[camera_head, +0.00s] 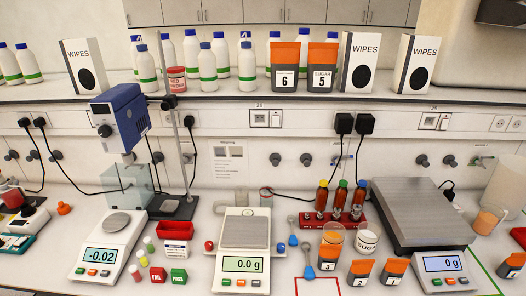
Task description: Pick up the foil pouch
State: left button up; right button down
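Several orange-topped pouches with dark lower parts and white number labels are in view; I cannot tell which one is the foil pouch. On the bench, pouch 3 (328,259), pouch 2 (360,273) and pouch 1 (394,271) stand at the front, right of centre. Another pouch (512,266) is at the right edge, its number hard to read. Neither of my grippers is in view.
White scales (240,264) stand mid-bench, with more scales (108,245) at left and a large grey-plate scale (410,212) at right. A red rack (335,222) holds brown bottles behind pouch 3. A red-outlined square (317,287) lies at the front. Wipes boxes (358,64) flank the shelf pouches.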

aim_at(393, 271)
jog(key=z, duration=1.25)
